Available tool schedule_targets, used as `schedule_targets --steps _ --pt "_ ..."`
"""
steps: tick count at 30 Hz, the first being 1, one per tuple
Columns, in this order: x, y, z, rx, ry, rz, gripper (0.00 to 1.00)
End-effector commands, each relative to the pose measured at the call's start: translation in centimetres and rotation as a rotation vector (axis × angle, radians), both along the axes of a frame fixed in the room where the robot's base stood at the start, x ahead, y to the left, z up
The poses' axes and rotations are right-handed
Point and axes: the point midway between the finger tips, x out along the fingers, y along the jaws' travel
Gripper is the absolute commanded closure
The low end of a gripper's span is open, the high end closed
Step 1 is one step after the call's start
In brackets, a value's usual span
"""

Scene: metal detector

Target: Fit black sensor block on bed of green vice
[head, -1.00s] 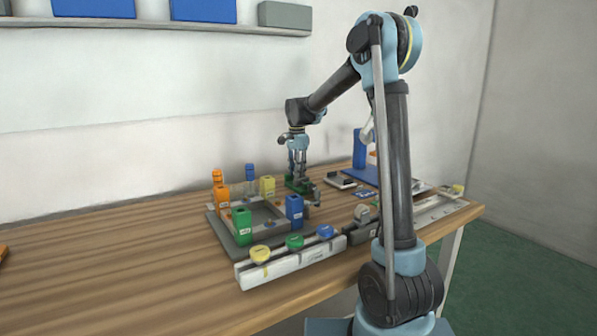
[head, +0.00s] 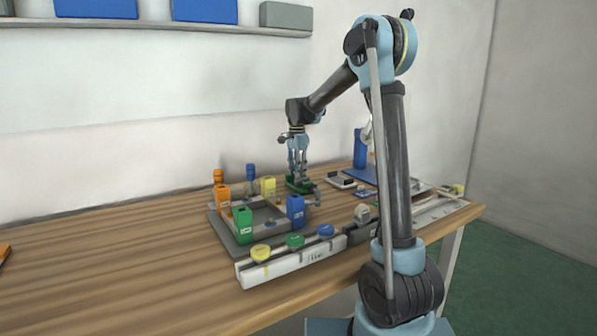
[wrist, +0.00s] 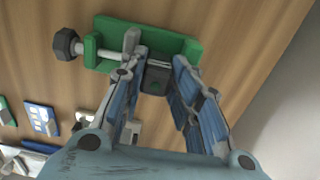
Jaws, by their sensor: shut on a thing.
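The green vice (wrist: 195,46) lies on the wooden table at the top of the wrist view, with a grey screw and a dark knob (wrist: 66,45) at its left end. It shows small in the head view (head: 293,187), under my gripper. My gripper (wrist: 158,68) is shut on the black sensor block (wrist: 156,80), which sits between the fingertips at the vice's near edge in the wrist view. I cannot tell whether the block touches the vice. The fingers hide the block's sides. In the head view my gripper (head: 297,176) points down; the block cannot be made out there.
A grey frame (head: 222,232) with green, blue, orange and yellow blocks stands left of the vice. A white rail (head: 290,264) with coloured knobs runs along the front edge. A blue stand (head: 360,148) is at the back right.

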Motion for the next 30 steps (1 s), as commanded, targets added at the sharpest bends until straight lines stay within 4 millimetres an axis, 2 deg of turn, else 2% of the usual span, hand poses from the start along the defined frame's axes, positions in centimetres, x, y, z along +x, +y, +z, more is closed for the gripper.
schedule_targets --steps 1,9,30 --pt "0.9 0.7 0.8 0.015 -0.025 0.003 1.00" --pt "0.0 0.3 2.8 0.012 -0.037 -0.002 1.00" --pt "-0.7 0.3 5.3 0.007 -0.036 -0.001 1.00"
